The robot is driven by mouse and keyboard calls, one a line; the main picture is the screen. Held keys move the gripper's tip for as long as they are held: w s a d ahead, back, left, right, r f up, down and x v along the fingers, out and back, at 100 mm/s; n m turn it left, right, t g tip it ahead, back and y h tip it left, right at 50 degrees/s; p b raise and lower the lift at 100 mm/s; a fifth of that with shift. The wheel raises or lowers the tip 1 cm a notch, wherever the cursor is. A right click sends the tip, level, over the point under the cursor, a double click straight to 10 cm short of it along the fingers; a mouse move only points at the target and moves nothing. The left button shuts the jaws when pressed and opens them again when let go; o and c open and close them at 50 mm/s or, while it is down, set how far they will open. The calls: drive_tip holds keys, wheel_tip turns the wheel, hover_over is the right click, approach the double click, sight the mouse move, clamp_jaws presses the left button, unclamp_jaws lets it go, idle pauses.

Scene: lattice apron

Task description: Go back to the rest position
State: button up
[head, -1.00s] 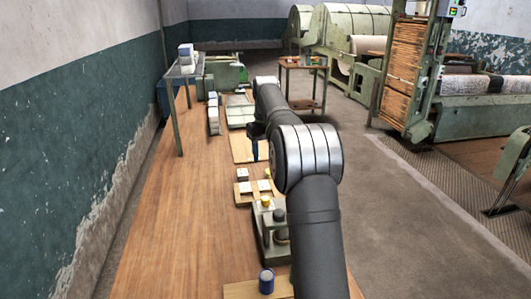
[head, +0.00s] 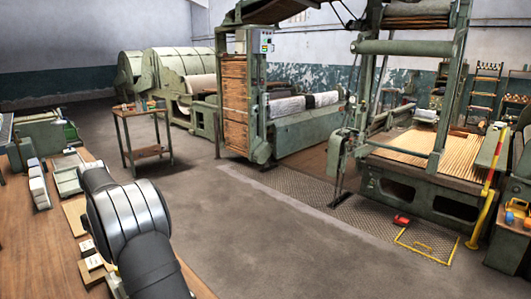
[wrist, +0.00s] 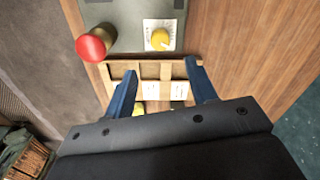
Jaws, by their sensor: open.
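My gripper (wrist: 162,90) shows in the wrist view with its two blue fingers spread apart and nothing between them. It is above a wooden divided tray (wrist: 152,70) on the table. White cards or blocks and something yellow show in the tray between and below the fingers. In the head view my arm reaches over the table at the lower left, and my gripper is hidden there.
A grey-green panel with a red knob (wrist: 95,44) and a yellow knob (wrist: 160,39) lies beyond the tray. The wooden table (head: 38,235) fills the left. Open floor (head: 270,235) lies right of it, with looms and a small side table (head: 143,112) beyond.

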wheel_tip(320, 180, down, 10)
drive_tip(key=shift+r, duration=0.15)
idle(0.4)
wheel_tip(320, 180, up, 17)
wheel_tip(320, 180, down, 17)
drive_tip(key=shift+f, duration=0.15)
drive_tip(key=shift+n, duration=0.8)
drive_tip(key=n, duration=0.4)
drive_tip(key=shift+r+n, duration=0.25)
drive_tip(key=shift+n, duration=0.05)
wheel_tip(320, 180, up, 16)
drive_tip(key=shift+r, duration=0.1)
